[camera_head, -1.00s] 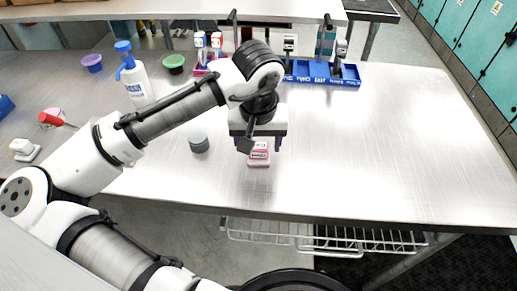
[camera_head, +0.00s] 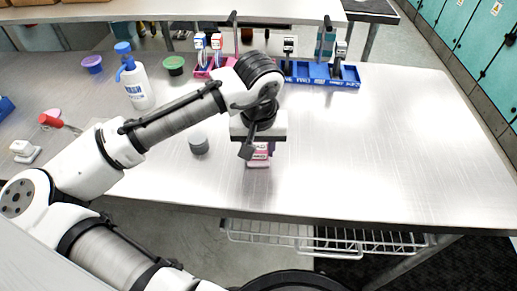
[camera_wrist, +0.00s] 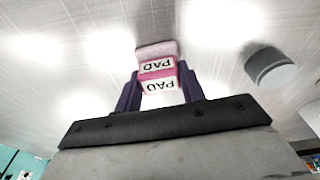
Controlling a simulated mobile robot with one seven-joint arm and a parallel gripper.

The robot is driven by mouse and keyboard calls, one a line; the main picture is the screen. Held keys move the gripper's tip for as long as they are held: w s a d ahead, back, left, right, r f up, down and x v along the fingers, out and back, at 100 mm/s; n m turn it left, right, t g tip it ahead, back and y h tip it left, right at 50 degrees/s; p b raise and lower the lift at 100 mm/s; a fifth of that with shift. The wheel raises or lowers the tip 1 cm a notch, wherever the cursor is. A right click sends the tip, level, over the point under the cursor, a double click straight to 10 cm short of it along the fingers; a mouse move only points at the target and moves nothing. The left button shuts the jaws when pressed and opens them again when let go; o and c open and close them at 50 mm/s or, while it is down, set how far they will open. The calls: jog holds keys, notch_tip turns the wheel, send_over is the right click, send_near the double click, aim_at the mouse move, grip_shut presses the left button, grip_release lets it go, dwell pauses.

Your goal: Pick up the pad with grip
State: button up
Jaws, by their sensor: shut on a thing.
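The pad is a small pink and white block with dark PAD lettering. In the head view the pad (camera_head: 259,158) is below my gripper (camera_head: 260,143) at the near middle of the table. In the wrist view the pad (camera_wrist: 158,74) sits between the two dark fingers of my gripper (camera_wrist: 161,88), which is shut on it. Two PAD labels show, one behind the other with a pink band between. I cannot tell whether they belong to one block or two, nor whether the held one is clear of the table.
A grey round pot (camera_head: 198,144) stands left of the pad; it also shows in the wrist view (camera_wrist: 270,68). A wash bottle (camera_head: 135,85), a green cup (camera_head: 174,66) and a purple cup (camera_head: 92,64) are at the back left. A blue rack (camera_head: 318,74) is behind. The table's right side is clear.

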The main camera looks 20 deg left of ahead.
aim_at(258, 146)
notch_tip(258, 146, up, 20)
jog(key=b, duration=0.1)
dwell(0.4)
jog(key=o, duration=0.4)
jog(key=c, duration=0.3)
